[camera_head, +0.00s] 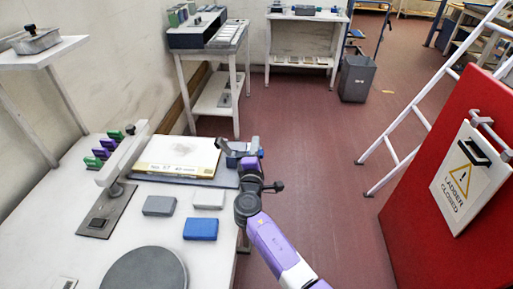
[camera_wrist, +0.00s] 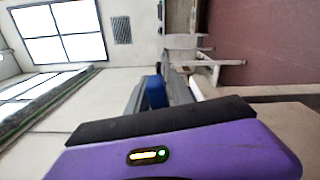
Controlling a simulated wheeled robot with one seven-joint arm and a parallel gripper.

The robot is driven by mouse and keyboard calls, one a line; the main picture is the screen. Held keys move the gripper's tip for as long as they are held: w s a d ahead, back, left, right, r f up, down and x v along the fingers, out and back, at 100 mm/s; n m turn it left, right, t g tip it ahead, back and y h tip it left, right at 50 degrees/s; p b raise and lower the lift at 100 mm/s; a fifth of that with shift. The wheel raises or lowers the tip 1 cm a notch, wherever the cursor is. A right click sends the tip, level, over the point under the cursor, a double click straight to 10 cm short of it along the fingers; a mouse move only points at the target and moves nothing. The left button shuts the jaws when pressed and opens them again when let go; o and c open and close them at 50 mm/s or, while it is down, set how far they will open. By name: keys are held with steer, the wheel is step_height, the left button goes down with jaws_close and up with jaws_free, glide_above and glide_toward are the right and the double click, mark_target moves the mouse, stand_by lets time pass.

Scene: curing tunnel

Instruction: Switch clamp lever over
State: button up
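A long light-grey bar (camera_head: 122,155) slants above a dark base plate (camera_head: 107,212) at the left of the white table. It looks like the clamp lever, but I cannot tell for certain. My gripper (camera_head: 232,150) is at the table's right edge, right of the bar and well apart from it. In the wrist view, grey and blue finger parts (camera_wrist: 155,92) show beyond my purple wrist housing. The housing hides part of the gripper, and its opening is unclear. I see nothing held.
Green and purple handles (camera_head: 103,150) stand behind the bar. A yellow-edged panel (camera_head: 178,155) lies near my gripper. Grey (camera_head: 159,205), white (camera_head: 209,199) and blue (camera_head: 200,229) blocks and a round grey disc (camera_head: 145,272) lie nearer. A red panel (camera_head: 445,190) stands right, beyond open floor.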

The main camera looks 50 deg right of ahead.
jaws_close()
stand_by(1.2)
